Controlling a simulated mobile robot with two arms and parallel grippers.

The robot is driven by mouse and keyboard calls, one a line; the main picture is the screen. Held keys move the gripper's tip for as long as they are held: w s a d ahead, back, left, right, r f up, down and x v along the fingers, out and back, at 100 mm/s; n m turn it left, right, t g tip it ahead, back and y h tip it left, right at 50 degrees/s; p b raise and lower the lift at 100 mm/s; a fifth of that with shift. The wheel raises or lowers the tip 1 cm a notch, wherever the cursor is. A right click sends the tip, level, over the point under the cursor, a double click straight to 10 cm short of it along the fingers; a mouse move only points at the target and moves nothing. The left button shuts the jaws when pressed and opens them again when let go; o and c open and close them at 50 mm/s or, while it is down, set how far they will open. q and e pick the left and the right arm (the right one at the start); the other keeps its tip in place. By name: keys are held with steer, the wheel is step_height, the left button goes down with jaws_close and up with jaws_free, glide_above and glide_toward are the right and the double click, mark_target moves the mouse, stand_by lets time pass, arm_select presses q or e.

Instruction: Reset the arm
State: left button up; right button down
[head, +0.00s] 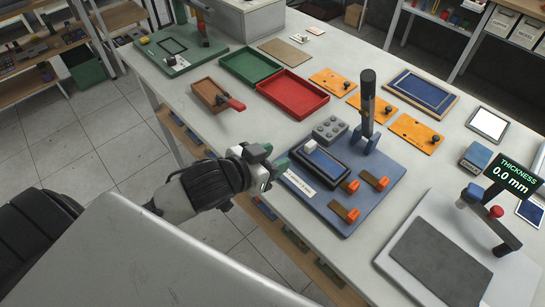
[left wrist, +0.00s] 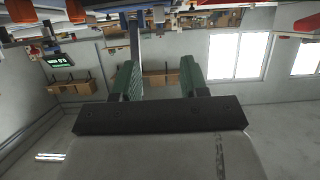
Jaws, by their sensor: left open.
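My left arm comes in from the left over the table's front edge in the head view. My left gripper (head: 273,167) has green fingers and is just left of the blue fixture board (head: 343,215), by its white label. In the left wrist view the two green fingers of the left gripper (left wrist: 158,75) stand apart with nothing between them. The head view does not show clearly whether the fingers touch the board. My right gripper is in neither view.
The board carries a dark tray (head: 335,173), orange-tipped clamps (head: 346,213) and a dark post (head: 367,105). Behind lie a red tray (head: 293,94), a green tray (head: 250,66) and orange plates (head: 416,132). A thickness gauge (head: 492,215) reading 0.0 mm stands right. Floor (head: 110,140) shows left.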

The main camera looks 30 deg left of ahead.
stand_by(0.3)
arm_select(q)
steer(key=s+a+f+n+g+y, duration=0.2)
steer(key=s+f+g+y, duration=0.2)
steer(key=s+f+g, duration=0.95)
steer(key=s+f+t, duration=0.1)
steer(key=s+f, duration=0.1)
steer(key=f, duration=1)
steer(key=s+f+t, duration=0.2)
steer(key=f, duration=1.1)
steer(key=s+a+f+g, duration=0.1)
steer(key=s+a+f, duration=0.2)
steer(key=s+f, duration=1.2)
steer(key=shift+s+y, duration=0.3)
steer(key=shift+s, duration=0.2)
